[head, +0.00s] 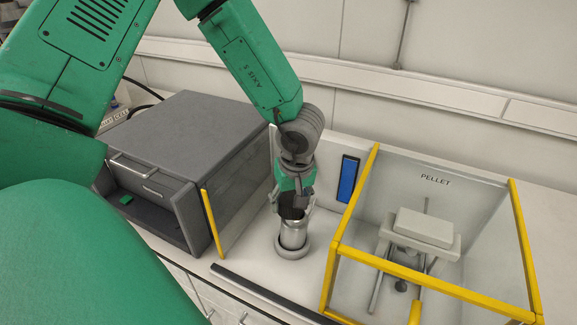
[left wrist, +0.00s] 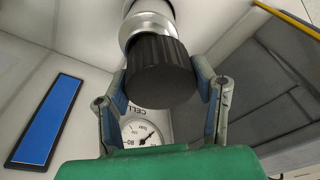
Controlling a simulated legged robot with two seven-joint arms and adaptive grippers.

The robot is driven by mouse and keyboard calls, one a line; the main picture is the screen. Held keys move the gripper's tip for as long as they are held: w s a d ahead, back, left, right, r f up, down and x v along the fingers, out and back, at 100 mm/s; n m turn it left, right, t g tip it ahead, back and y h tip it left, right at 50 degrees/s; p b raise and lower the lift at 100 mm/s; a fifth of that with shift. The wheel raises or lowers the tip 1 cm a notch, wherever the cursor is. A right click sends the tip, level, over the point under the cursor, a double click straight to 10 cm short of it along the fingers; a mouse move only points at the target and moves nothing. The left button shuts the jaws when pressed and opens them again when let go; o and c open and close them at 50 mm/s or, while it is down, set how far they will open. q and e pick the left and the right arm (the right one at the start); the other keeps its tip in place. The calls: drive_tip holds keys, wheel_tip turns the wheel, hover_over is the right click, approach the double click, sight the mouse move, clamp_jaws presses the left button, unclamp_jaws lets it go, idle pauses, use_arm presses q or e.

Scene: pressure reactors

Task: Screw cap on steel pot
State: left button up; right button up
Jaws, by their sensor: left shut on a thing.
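The steel pot (head: 293,236) stands upright in a round base ring (head: 292,252) on the counter. A black ribbed cap (left wrist: 160,72) sits at the pot's top, in line with it; the steel pot (left wrist: 148,22) shows beyond the cap in the left wrist view. I cannot tell how far the cap is threaded. My left gripper (head: 294,207) points down over the pot, with its fingers on both sides of the cap, shut on it. In the left wrist view the left gripper (left wrist: 165,92) has a finger on each side. My right gripper is not in view.
A dark grey cabinet (head: 200,130) stands to the left. A yellow-framed enclosure labelled PELLET (head: 434,180) stands close on the right. A blue panel (head: 348,179) is behind the pot. A pressure gauge (left wrist: 141,132) shows below the cap in the left wrist view.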

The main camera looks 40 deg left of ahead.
use_arm(q)
drive_tip(key=shift+o, duration=0.2)
drive_tip(key=shift+s+a+f, duration=0.25)
drive_tip(key=shift+s+f, duration=0.15)
drive_tip(key=shift+f, duration=0.3)
drive_tip(key=shift+d+f, duration=0.2)
drive_tip(key=shift+d, duration=0.05)
drive_tip(key=shift+c, duration=0.2)
drive_tip(key=shift+o, duration=0.2)
drive_tip(key=shift+f, duration=0.1)
drive_tip(key=shift+c, duration=0.2)
